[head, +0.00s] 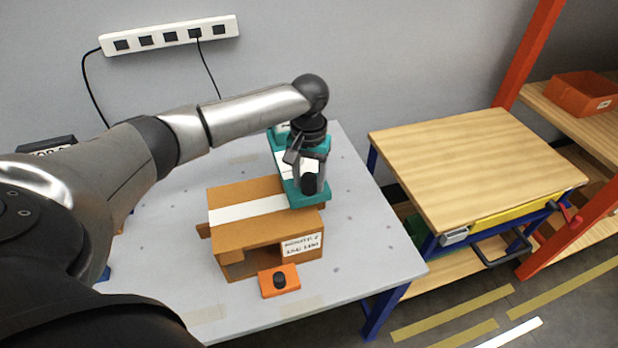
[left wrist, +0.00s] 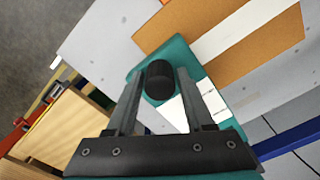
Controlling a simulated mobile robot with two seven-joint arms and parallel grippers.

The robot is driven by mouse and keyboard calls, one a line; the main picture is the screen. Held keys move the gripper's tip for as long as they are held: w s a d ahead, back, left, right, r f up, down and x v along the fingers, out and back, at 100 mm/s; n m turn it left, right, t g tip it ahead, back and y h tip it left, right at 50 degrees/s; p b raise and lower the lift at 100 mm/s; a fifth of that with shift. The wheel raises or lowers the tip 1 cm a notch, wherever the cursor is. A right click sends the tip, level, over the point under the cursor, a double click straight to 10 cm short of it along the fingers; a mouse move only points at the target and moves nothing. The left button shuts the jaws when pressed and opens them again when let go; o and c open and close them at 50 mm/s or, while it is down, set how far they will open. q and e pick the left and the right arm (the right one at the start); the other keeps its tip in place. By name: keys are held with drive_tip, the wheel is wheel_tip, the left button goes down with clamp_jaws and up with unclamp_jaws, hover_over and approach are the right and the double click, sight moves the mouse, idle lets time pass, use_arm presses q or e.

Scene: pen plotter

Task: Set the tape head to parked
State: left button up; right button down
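The teal tape head (head: 310,199) has an upright black knob (head: 310,183) and sits at the right edge of the cardboard box (head: 232,233), at the end of a white tape strip (head: 248,209). My left gripper (head: 307,166) reaches down over the tape head. In the left wrist view the fingers of my left gripper (left wrist: 161,73) are apart, one on each side of the black knob (left wrist: 159,80), with narrow gaps seeming to show. The teal body (left wrist: 180,60) lies beneath and is partly hidden by the gripper. My right gripper is not in view.
An orange control box (head: 268,289) with a black knob stands in front of the cardboard box on the grey table (head: 370,230). A wooden-topped bench (head: 470,165) stands to the right, past a gap. A power strip (head: 170,36) is on the wall.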

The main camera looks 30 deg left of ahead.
use_arm(q)
clamp_jaws()
idle(1.0)
